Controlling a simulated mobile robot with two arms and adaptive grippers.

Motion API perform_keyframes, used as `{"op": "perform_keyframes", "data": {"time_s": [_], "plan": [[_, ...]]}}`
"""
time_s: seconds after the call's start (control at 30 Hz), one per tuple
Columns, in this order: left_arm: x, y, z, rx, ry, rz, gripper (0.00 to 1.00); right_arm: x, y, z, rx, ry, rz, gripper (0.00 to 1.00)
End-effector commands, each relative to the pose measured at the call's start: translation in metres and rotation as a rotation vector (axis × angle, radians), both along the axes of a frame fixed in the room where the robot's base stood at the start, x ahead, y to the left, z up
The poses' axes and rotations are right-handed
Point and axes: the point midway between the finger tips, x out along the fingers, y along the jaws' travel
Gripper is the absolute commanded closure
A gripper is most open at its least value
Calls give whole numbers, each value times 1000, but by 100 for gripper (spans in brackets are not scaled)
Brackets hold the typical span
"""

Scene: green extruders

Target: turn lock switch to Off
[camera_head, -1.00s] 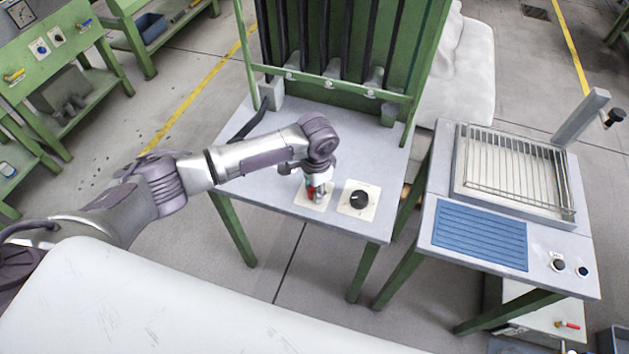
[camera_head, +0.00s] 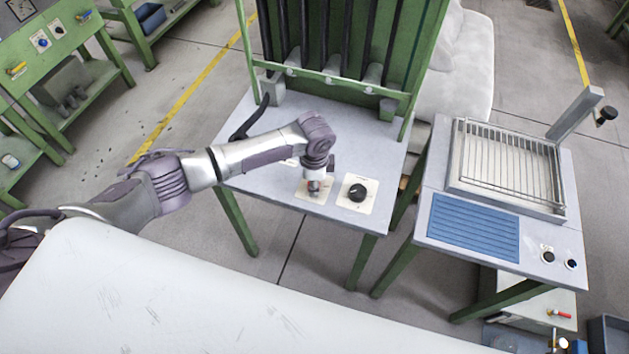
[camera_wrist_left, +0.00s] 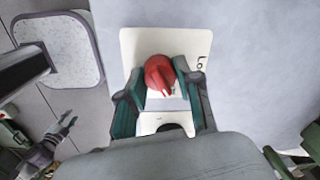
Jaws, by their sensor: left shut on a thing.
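The lock switch is a red knob (camera_wrist_left: 160,74) on a white plate (camera_wrist_left: 133,44) with a partly visible label starting "Lo". The plate also shows in the head view (camera_head: 302,194), near the front edge of the grey table. My left gripper (camera_wrist_left: 161,80) points down with its two fingers shut on the red knob, one on each side. In the head view my left gripper (camera_head: 314,186) hides most of the knob. My right gripper (camera_wrist_left: 67,121) appears small at lower left in the wrist view, away from the switch; its finger opening is unclear.
A second white plate with a black knob (camera_head: 357,192) sits just right of the switch. A green rack (camera_head: 350,50) stands at the table's back. Another table with a wire grid (camera_head: 510,165) and blue mat (camera_head: 475,228) is on the right.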

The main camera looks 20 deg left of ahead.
Motion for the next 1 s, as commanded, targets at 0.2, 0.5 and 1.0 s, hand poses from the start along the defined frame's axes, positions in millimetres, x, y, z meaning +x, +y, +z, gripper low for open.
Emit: {"op": "perform_keyframes", "data": {"time_s": [0.2,0.5,1.0], "plan": [[0,-1,1,-1,-1,-4,100,0,1,0,1,0,0,60],[0,0,0,-1,-1,-3,41,0,1,0,1,0,0,60],[0,0,26,-1,-3,-3,41,0,0,0,0,0,1,60]]}}
